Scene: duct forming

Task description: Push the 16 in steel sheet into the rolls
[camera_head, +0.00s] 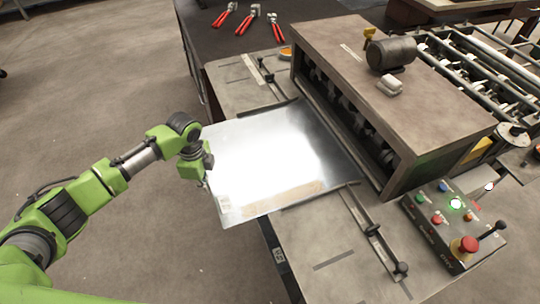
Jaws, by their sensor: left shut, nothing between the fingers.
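The steel sheet (265,165) lies flat on the machine's feed table (335,235), between two guide bars. Its right edge reaches the opening under the roll housing (385,75), beside the rolls (345,110). Whether the sheet touches the rolls cannot be told. Its left part overhangs the table's front edge. My left gripper (207,172) is shut and empty, at the sheet's left edge. It looks close to or against that edge; exact contact is unclear. My right gripper is out of view.
A control box (453,222) with coloured buttons, one lit green, and a red knob stands at the lower right. Guide bars (373,232) and (268,75) flank the sheet. Several red-handled snips (250,18) lie on a dark table behind. Open floor lies left.

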